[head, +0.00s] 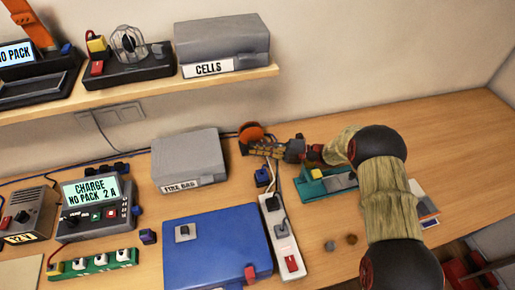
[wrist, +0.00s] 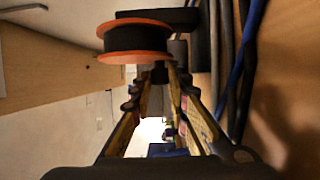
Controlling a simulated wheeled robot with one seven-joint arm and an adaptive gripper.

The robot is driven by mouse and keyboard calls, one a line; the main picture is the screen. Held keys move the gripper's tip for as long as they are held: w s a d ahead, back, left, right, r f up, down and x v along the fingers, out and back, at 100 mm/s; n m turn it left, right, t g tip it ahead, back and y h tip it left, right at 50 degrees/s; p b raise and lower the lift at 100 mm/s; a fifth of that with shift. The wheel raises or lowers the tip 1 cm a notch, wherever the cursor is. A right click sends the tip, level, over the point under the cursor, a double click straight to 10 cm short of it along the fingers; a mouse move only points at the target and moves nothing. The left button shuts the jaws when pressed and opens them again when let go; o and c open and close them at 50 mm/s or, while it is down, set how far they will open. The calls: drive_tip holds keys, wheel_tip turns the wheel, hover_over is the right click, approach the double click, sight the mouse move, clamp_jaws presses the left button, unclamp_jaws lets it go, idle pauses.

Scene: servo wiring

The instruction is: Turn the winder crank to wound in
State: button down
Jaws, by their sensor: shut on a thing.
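The winder is an orange-rimmed drum wound with dark cable; it stands against the wall at the back of the bench in the head view (head: 250,131). In the wrist view the drum (wrist: 136,40) fills the upper middle. My gripper (head: 258,149) reaches in from the right, just in front of the winder. In the wrist view its fingers (wrist: 160,76) close on a small dark part beside the drum, which looks like the crank handle (wrist: 160,70). The gripper hides much of the crank in the head view, so I cannot tell its angle.
A grey fire bag box (head: 188,160) stands left of the winder. A white power strip (head: 279,232) and blue case (head: 215,250) lie in front. A teal tool (head: 315,188) lies under my arm. Dark and blue cables (wrist: 226,60) run close by my fingers.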

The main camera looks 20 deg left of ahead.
drive_tip(key=c, duration=1.7)
unclamp_jaws()
drive_tip(key=shift+w+d+f, duration=0.1)
drive_tip(key=shift+w+d, duration=0.1)
drive_tip(key=shift+d, duration=1)
drive_tip(key=shift+w+d+r, duration=0.1)
drive_tip(key=shift+w+d, duration=0.1)
drive_tip(key=shift+d, duration=1.05)
drive_tip(key=shift+w+d+f, duration=0.1)
drive_tip(key=shift+w+d, duration=0.1)
drive_tip(key=shift+d, duration=1)
